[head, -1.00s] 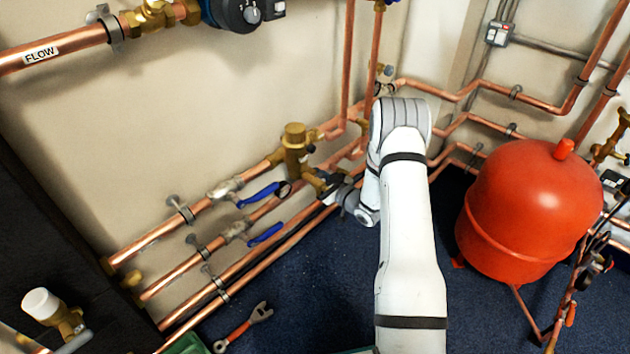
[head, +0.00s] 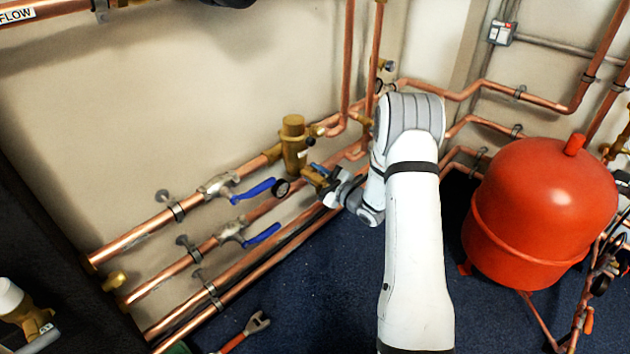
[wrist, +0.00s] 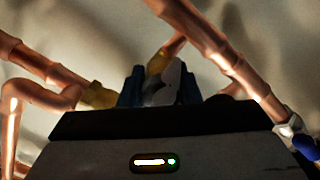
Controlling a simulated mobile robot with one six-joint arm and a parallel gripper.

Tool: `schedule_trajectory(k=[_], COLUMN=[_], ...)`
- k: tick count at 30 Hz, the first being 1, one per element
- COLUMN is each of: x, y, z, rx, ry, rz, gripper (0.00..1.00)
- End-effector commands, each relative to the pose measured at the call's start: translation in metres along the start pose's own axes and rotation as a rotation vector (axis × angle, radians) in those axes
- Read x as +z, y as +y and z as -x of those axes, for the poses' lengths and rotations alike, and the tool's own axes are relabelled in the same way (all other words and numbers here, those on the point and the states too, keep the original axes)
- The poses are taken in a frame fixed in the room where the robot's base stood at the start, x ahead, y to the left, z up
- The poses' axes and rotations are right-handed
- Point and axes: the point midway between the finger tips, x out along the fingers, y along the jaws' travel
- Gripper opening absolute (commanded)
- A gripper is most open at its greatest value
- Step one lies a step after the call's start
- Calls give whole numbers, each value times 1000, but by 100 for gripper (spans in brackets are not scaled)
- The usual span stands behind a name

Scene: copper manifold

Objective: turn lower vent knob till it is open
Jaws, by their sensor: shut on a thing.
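The brass vertical fitting (head: 293,152) sits on the copper pipes in the middle of the head view, with a small brass branch (head: 313,176) low on its right side. My gripper (head: 331,184) is at the end of this branch. In the wrist view, my gripper (wrist: 160,90) has its two dark blue fingers close around a small grey piece (wrist: 164,84), which appears to be the lower vent knob. Brass (wrist: 158,62) shows just beyond the fingertips. The knob is mostly hidden by the fingers, so its angle cannot be read.
Two blue lever handles (head: 254,190) (head: 262,234) stick out from valves left of the gripper. Copper pipes run close along the wall. A red tank (head: 545,210) stands to the right of my arm. A wrench (head: 246,332) lies on the open blue floor.

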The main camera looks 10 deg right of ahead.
Motion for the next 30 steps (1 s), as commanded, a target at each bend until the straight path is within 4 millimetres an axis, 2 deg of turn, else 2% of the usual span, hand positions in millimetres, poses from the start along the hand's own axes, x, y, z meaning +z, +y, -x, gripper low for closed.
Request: schedule_trajectory(k=[6,15,30], x=[1,1,1], y=[-3,-3,-4], z=[2,2,2], rx=[-5,-6,-8], ry=[-3,-3,-2], rz=[165,314,365], gripper=[8,8,8])
